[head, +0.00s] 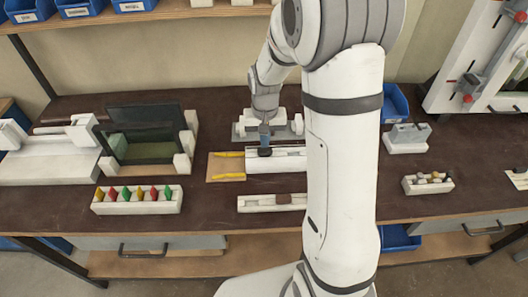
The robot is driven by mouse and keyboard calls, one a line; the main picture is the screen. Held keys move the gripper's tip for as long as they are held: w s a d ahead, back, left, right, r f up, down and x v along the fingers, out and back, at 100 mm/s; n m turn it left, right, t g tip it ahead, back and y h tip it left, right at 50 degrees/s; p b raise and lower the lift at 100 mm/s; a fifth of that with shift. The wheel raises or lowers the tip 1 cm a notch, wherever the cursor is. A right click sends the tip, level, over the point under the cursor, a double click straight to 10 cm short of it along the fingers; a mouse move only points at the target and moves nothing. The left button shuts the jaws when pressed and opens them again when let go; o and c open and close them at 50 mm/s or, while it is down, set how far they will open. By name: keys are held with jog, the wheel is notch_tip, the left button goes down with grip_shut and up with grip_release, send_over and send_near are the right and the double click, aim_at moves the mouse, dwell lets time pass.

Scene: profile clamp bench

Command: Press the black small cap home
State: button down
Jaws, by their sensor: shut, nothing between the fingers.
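My gripper (265,138) points down at the middle of the bench, over the left part of a white profile block (276,167). Its fingers are shut and empty. A small dark piece (265,152), seemingly the black small cap, shows right under the fingertips at the block's upper edge. The fingertips look to be touching it or very close above it; I cannot tell which. I also cannot tell how deep it sits. My arm hides the right end of the block.
A tan board with yellow clamp handles (229,177) lies left of the block. In front is a white tray (256,203) with a brown piece. A rack of coloured pieces (137,207) stands left; a grey fixture (408,138) and small tray (428,184) stand right.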

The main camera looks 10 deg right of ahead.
aim_at(265, 150)
jog(key=shift+f+b, duration=0.35)
jog(key=shift+f, duration=0.2)
jog(key=shift+f+b, duration=0.4)
jog(key=shift+f, duration=0.1)
dwell(0.4)
jog(key=shift+r+p, duration=2.4)
jog(key=shift+r, duration=1.2)
jog(key=s+r+n+t, duration=0.1)
jog(key=s+r, duration=0.5)
jog(key=s, duration=0.4)
jog(key=s+r+n+t, duration=0.1)
jog(key=s+r+t, duration=0.1)
jog(key=s+r, duration=0.5)
jog(key=shift+s+r, duration=0.3)
jog(key=shift+s, duration=1.4)
